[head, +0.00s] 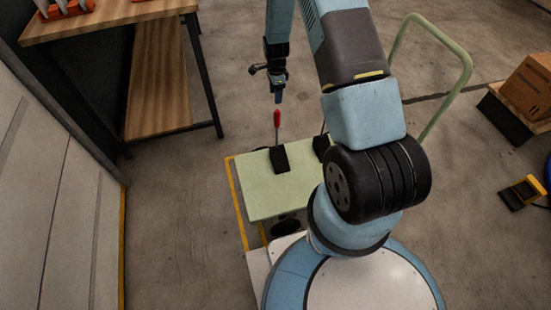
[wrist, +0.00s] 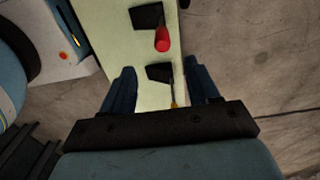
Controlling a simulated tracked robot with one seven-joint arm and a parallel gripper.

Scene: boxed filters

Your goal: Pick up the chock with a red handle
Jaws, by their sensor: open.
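The chock with a red handle is a black wedge (head: 280,158) with an upright red-topped rod (head: 277,118). It stands on a pale green cart deck (head: 262,200). In the wrist view its red handle top (wrist: 162,40) and black body (wrist: 148,16) lie beyond my fingertips. A second black chock (wrist: 158,72) shows between the fingertips, with a thin rod and a yellow bit partly hidden by my gripper. In the head view this second chock (head: 320,146) is partly behind my arm. My gripper (head: 278,98) is open and empty, above the deck and the red handle.
The cart has a pale green push handle (head: 466,70) behind my arm. A wooden workbench (head: 110,14) with a lower shelf stands at the left back. A cardboard box (head: 530,85) and a yellow-black device (head: 522,192) are at the right. Floor left of the cart is clear.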

